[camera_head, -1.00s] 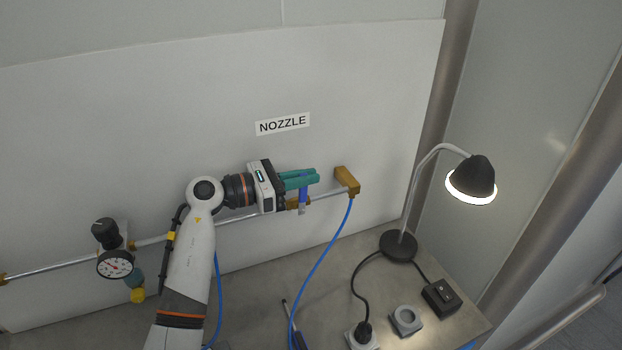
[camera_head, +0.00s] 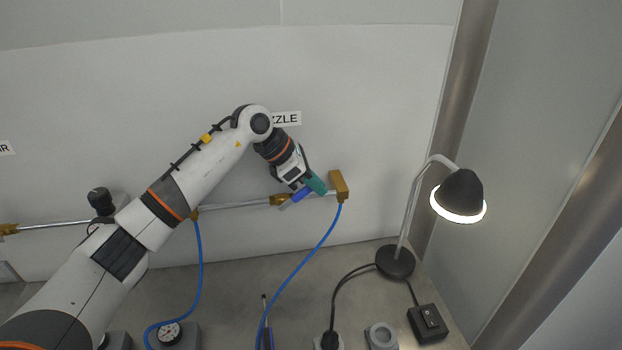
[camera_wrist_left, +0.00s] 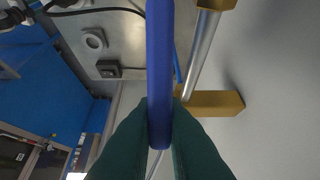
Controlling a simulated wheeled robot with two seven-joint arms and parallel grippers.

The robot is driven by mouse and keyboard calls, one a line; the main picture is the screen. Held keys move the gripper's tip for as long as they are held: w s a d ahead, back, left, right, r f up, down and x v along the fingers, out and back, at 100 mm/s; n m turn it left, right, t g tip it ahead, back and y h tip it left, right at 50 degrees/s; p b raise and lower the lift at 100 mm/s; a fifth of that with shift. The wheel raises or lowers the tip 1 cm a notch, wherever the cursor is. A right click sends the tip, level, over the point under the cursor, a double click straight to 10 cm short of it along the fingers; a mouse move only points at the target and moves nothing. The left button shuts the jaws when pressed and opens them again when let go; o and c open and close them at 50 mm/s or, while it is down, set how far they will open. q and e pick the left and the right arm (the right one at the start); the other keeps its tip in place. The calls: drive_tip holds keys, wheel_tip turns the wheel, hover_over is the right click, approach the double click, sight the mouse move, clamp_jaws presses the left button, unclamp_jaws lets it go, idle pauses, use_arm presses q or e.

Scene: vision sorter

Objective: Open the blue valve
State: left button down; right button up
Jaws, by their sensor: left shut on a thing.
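The blue valve handle (camera_head: 299,197) is a blue bar beside the brass valve body (camera_head: 281,200) on the metal pipe. It slants up to the right in the head view. My left gripper (camera_head: 316,186) has teal fingers and is shut on the handle's right end, reaching down from the upper left. In the left wrist view the blue handle (camera_wrist_left: 160,70) runs up from between the teal fingers (camera_wrist_left: 159,135). The fingers hide part of it. My right gripper is in neither view.
A brass elbow (camera_head: 339,186) ends the pipe close right of the gripper, with a blue hose (camera_head: 303,266) hanging from it. A lit desk lamp (camera_head: 459,193) stands on the bench at right. A black regulator knob (camera_head: 101,201) is at left. The wall panel stands behind.

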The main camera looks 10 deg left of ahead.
use_arm(q)
drive_tip(key=shift+w+d+f+g+y, duration=0.25)
drive_tip(key=shift+d+f+g+y, duration=0.25)
drive_tip(key=shift+y, duration=0.3)
drive_tip(key=shift+w+d+f+g+y+b, duration=0.15)
drive_tip(key=shift+f+g+y+b, duration=0.15)
drive_tip(key=shift+f+y, duration=0.6)
drive_tip(key=shift+s+d+f+g+y+b, duration=0.15)
drive_tip(key=shift+f+g+y+b, duration=0.15)
drive_tip(key=shift+f+y, duration=0.55)
drive_tip(key=shift+w+d+f+g+y+b, duration=0.15)
drive_tip(key=shift+f+g+y, duration=0.25)
drive_tip(key=shift+f+y, duration=0.45)
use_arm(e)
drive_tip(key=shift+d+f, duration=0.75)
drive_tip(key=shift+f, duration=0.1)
use_arm(q)
drive_tip(key=shift+r, duration=0.1)
drive_tip(key=c, duration=1.6)
unclamp_jaws()
drive_tip(key=shift+o, duration=0.6)
drive_tip(key=shift+r, duration=0.15)
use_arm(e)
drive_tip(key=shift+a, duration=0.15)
use_arm(q)
drive_tip(key=shift+r, duration=0.1)
